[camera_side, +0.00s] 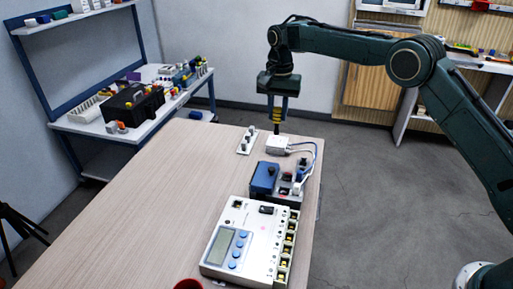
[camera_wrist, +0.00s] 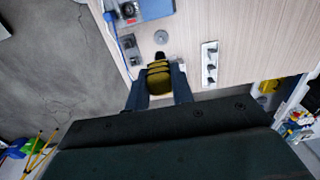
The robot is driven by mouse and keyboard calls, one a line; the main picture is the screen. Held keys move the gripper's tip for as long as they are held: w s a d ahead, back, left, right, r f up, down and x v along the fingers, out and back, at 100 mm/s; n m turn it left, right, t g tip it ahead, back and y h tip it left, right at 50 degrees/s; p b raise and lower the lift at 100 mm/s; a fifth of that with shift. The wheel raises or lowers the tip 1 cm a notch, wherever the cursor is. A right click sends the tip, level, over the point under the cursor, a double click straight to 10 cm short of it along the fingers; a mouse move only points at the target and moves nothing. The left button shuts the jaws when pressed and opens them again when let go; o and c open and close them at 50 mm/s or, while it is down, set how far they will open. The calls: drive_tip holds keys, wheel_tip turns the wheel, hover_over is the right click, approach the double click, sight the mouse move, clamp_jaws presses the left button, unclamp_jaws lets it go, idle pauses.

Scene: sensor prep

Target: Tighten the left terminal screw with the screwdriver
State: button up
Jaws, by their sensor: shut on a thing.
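My gripper (camera_side: 277,114) points down and is shut on the screwdriver (camera_side: 276,117). The screwdriver has a yellow-and-black handle and a dark shaft. It is upright, with its lower end at or just above a small white box (camera_side: 279,145) near the table's far end. I cannot tell whether the tip touches. Cables run from the right of the box. The terminal screws are too small or hidden to make out. In the wrist view the yellow handle (camera_wrist: 159,77) sits between both fingers, and its tip is hidden.
A white strip with black knobs (camera_side: 240,150) lies left of the box. A blue unit (camera_side: 264,179) and a white meter panel (camera_side: 215,262) stand nearer on the table (camera_side: 150,215). The table's left part is clear. A side bench (camera_side: 100,127) holds a black case.

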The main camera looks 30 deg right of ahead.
drive_tip(key=shift+s+a+r, duration=0.1)
drive_tip(key=shift+s+a, duration=0.55)
drive_tip(key=shift+s, duration=0.3)
drive_tip(key=s+a, duration=0.4)
drive_tip(key=s, duration=0.7)
drive_tip(key=shift+w+d+f, duration=0.1)
drive_tip(key=shift+w+f, duration=0.05)
drive_tip(key=shift+f, duration=1.2)
drive_tip(key=shift+w+f, duration=0.15)
drive_tip(key=shift+f, duration=1.2)
drive_tip(key=shift+f, duration=0.25)
drive_tip(key=shift+f, duration=1.6)
drive_tip(key=shift+f, duration=1)
